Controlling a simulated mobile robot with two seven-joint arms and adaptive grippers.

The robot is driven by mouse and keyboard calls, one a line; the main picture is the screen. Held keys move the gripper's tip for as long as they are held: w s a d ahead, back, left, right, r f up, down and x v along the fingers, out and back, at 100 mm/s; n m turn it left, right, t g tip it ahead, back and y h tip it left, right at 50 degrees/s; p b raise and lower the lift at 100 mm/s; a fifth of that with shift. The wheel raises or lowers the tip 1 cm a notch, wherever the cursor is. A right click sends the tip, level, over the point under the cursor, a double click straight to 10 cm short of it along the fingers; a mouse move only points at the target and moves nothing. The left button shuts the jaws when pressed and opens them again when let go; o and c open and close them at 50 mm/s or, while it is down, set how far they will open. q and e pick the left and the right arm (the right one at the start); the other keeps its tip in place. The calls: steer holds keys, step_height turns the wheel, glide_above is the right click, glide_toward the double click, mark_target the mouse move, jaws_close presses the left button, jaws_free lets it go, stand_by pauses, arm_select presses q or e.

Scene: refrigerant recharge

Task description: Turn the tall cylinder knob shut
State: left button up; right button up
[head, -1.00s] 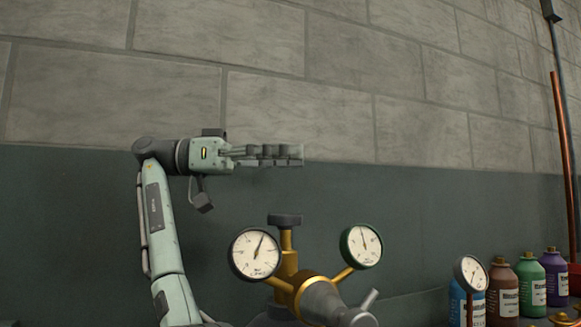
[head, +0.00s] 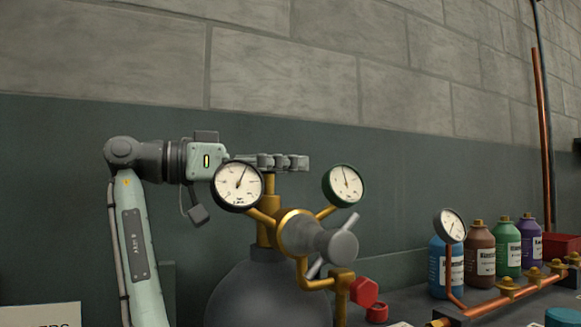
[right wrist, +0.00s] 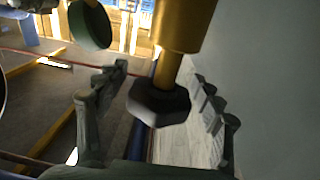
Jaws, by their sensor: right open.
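The tall cylinder (head: 250,292) is a dark grey tank with a brass valve and stem (head: 268,190) on top. Its knob (right wrist: 160,101) is dark and many-sided, and in the right wrist view it sits at the end of the brass stem. My right gripper (head: 283,162) is level with the stem's top and hides the knob in the head view. In the right wrist view the right gripper (right wrist: 157,112) is open, with one finger on each side of the knob and visible gaps between. My left gripper is in neither view.
Two round gauges, black-rimmed (head: 238,186) and green-rimmed (head: 343,185), flank the valve. A grey regulator handle (head: 335,244) and red knob (head: 364,292) stand in front. Several bottles (head: 480,255), a small gauge (head: 449,226) and a copper pipe (head: 510,297) are at right.

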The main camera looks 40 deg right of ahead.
steer(key=shift+s+d, duration=0.2)
steer(key=shift+d, duration=0.45)
steer(key=c, duration=1.3)
steer(key=shift+c, duration=0.4)
